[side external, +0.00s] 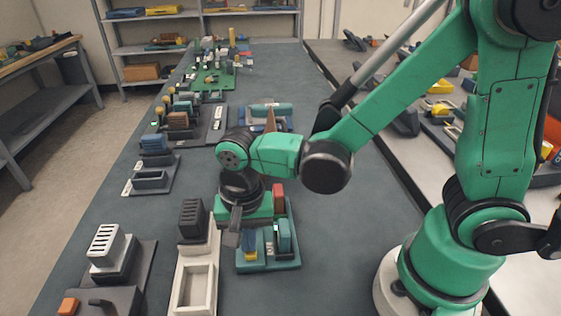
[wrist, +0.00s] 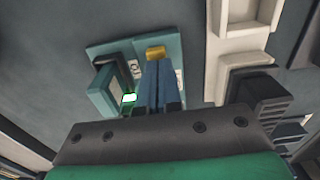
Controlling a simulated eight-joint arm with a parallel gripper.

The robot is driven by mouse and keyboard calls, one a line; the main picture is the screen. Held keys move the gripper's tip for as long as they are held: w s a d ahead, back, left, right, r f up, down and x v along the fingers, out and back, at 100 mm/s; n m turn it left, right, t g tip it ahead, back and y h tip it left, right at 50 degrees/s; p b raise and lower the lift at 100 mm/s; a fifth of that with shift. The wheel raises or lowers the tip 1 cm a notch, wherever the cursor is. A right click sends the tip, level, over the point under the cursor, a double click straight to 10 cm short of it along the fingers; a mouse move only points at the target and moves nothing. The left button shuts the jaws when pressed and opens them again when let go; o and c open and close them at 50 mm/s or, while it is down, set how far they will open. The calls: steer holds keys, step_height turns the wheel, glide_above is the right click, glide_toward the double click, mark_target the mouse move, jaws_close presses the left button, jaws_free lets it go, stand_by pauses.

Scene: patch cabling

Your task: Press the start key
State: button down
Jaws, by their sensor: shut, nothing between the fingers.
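A teal fixture plate (side external: 268,264) lies under my gripper (side external: 232,240), which points down at its left part. My gripper is shut and empty; I cannot tell whether its tip touches anything. A small white key with a green glow (wrist: 128,98) shows beside the teal block (wrist: 104,88). I cannot read a start label; the plate's lettering is partly hidden.
A white tray (side external: 211,292) with a dark ribbed block (side external: 193,217) stands just left of the plate. A dark fixture with a pale slotted block (side external: 104,244) is further left. A red block (side external: 278,195) is close behind my gripper. The table is clear right of the plate.

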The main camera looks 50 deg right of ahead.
step_height(320, 180, up, 12)
stand_by(0.5)
steer(key=shift+r, duration=0.1)
stand_by(0.4)
steer(key=d+f+n+t, duration=0.2)
steer(key=d+n+t, duration=0.5)
steer(key=d, duration=0.4)
steer(key=shift+w+f+n, duration=0.15)
steer(key=shift+w+n, duration=0.3)
steer(key=shift+n, duration=0.45)
